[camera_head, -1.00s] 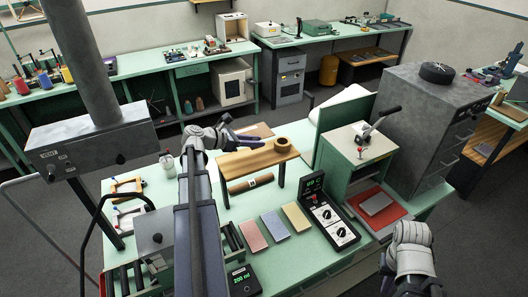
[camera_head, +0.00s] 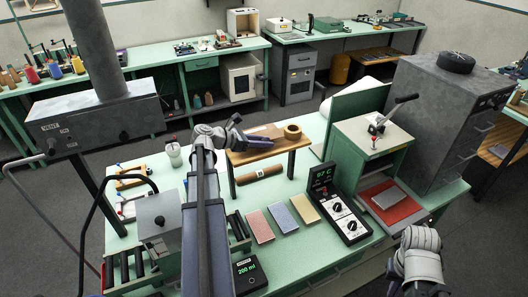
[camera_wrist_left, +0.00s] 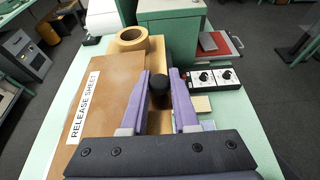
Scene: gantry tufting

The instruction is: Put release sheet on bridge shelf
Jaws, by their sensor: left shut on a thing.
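The release sheet (camera_wrist_left: 110,85) is a flat brown board with a white "RELEASE SHEET" label, on the left in the left wrist view. It also shows in the head view (camera_head: 264,131), partly hidden by my left gripper. My left gripper (camera_head: 268,142) has its purple fingers around a black knob (camera_wrist_left: 159,86) beside the sheet's labelled face. The bridge shelf (camera_head: 270,154) is a wooden board on dark legs; the sheet overlaps its far left part in the picture. Whether they touch is unclear. My right arm (camera_head: 418,260) is at the lower right; its jaws do not show clearly.
A tape roll (camera_head: 292,131) sits on the shelf's right end. A brown roll (camera_head: 260,174) lies beneath. Three coloured pads (camera_head: 282,217) and a control box (camera_head: 338,212) are in front. A green cabinet (camera_head: 350,160) stands right.

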